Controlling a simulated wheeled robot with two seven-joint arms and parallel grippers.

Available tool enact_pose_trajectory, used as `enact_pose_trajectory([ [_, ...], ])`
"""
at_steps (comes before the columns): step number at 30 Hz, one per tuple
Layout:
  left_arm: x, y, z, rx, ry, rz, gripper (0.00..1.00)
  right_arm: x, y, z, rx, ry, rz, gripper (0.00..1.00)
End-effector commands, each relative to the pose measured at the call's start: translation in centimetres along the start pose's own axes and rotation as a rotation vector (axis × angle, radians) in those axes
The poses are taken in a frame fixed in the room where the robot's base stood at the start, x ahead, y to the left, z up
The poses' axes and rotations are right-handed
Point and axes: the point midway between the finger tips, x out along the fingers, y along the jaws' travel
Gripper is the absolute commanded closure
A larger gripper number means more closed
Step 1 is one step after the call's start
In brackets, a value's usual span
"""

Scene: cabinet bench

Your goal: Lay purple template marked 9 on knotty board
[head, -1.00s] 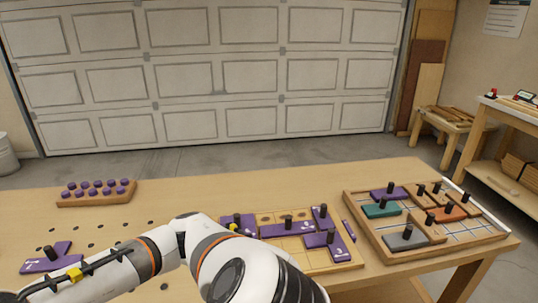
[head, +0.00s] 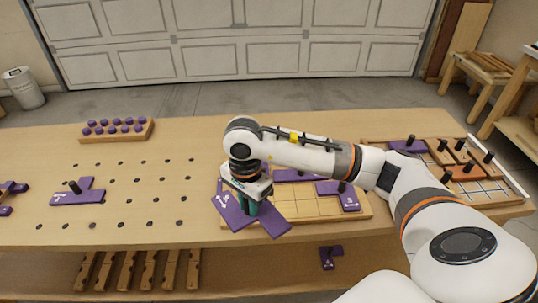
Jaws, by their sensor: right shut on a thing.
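My right gripper (head: 246,204) points down, shut on a purple template (head: 276,223) with white marks I cannot read as a number. The template has angled arms and is turned relative to the board. It overlaps the left front part of a light wood board (head: 318,211) with square cells, which I take for the knotty board. Whether it touches the board I cannot tell. Other purple templates lie on the board, one at its right end (head: 348,203) and one along the back (head: 294,176). My arm hides part of the board. My left gripper is out of view.
A purple template with a black knob (head: 78,197) lies at the left, another at the left edge (head: 8,193). A peg rack (head: 117,131) stands behind. A second, gridded board (head: 478,190) stands right. A purple piece (head: 331,257) lies on the lower shelf.

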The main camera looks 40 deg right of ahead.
Motion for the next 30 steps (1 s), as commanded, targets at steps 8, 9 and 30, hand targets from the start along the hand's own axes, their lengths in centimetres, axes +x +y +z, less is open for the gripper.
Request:
enact_pose_trajectory([
  [8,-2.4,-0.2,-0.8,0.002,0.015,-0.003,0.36,-0.7,3.0,4.7,0.912,0.0,0.003,1.0],
  [9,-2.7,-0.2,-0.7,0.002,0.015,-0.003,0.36,-0.8,3.4,5.4,1.043,0.0,0.004,1.0],
  [30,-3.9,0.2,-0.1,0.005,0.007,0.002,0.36,0.2,5.6,11.6,2.115,0.004,0.025,1.0],
])
